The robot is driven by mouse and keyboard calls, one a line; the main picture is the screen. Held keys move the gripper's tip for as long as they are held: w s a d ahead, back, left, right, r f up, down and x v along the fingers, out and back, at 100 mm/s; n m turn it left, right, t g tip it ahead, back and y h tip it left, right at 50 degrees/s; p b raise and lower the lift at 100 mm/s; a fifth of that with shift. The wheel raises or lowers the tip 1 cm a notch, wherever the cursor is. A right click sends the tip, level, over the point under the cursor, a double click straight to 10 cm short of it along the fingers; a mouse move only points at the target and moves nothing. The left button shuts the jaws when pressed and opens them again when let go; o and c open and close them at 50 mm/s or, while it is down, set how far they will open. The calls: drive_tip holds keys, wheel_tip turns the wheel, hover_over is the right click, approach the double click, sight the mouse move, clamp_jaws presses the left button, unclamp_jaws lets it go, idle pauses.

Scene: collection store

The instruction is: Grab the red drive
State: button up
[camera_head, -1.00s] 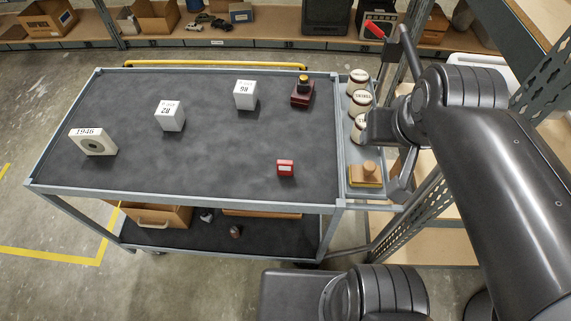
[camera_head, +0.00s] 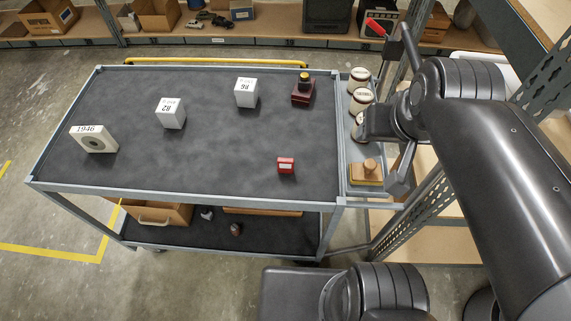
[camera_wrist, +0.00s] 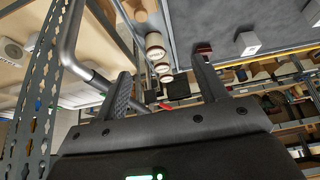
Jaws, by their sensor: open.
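The red drive is probably the small red block (camera_head: 286,165) with a pale label, lying near the front right of the dark cart top (camera_head: 215,150) in the head view. A dark red block with a black and yellow top (camera_head: 302,90) stands at the cart's back right. My gripper (camera_wrist: 165,85) is open and empty in the wrist view, its two fingers spread wide. In the head view my arm is right of the cart, and the gripper is near the side shelf, apart from the small red block.
White boxes (camera_head: 171,113) (camera_head: 246,93) and a white 1946 block (camera_head: 94,139) stand on the cart. The side shelf (camera_head: 355,145) holds several labelled jars (camera_head: 361,100) and a wooden-handled stamp (camera_head: 367,173). A metal rack upright (camera_head: 420,195) is close to my arm. The cart's middle is clear.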

drive_tip(key=w+a+f+g, duration=0.3)
drive_tip(key=w+a+f, duration=0.3)
drive_tip(key=w+a, duration=0.25)
drive_tip(key=g, duration=0.2)
hover_over(286, 160)
drive_tip(key=f, duration=0.8)
drive_tip(key=shift+w+a+f, duration=0.25)
drive_tip(key=shift+f, duration=0.15)
drive_tip(key=shift+a+f, duration=0.15)
drive_tip(key=shift+f, duration=0.15)
wheel_tip(286, 160, down, 5)
drive_tip(key=shift+f, duration=0.15)
drive_tip(key=f, duration=0.4)
drive_tip(key=shift+s+d, duration=0.25)
drive_tip(key=shift+d, duration=0.1)
drive_tip(key=shift+f, duration=0.65)
drive_tip(key=c, duration=1.1)
